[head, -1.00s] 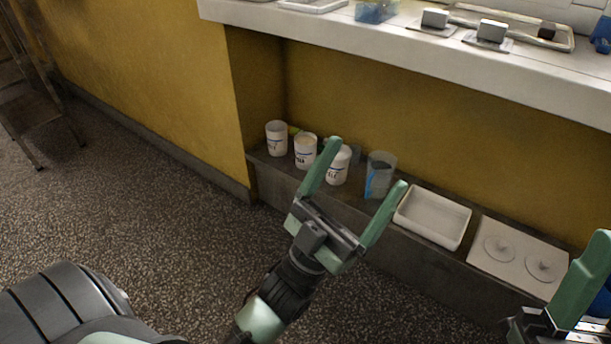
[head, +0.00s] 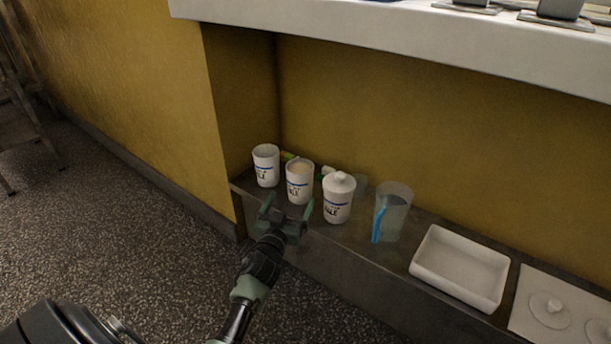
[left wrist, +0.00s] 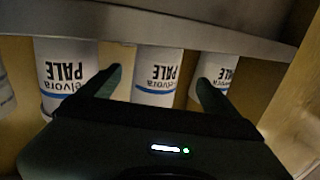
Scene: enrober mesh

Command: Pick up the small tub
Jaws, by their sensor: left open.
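Three white tubs with dark lettering and a blue band stand in a row on a low ledge; I cannot tell which is meant as the small tub. In the head view, the left tub (head: 265,165) is open-topped, the middle tub (head: 299,182) shows cream-coloured contents, and the right tub (head: 338,198) has a knobbed lid. My left gripper (head: 288,206) is open and empty, low in front of the left and middle tubs. In the left wrist view, upside down, its fingers (left wrist: 160,80) point at the row, with the middle tub (left wrist: 157,72) showing between them. My right gripper is out of view.
A clear beaker (head: 392,212) with a blue strip stands right of the tubs. Further right are a white tray (head: 460,267) and a pale board (head: 535,310) with round knobbed pieces. A white counter (head: 400,45) overhangs the ledge. Small items lie behind the tubs.

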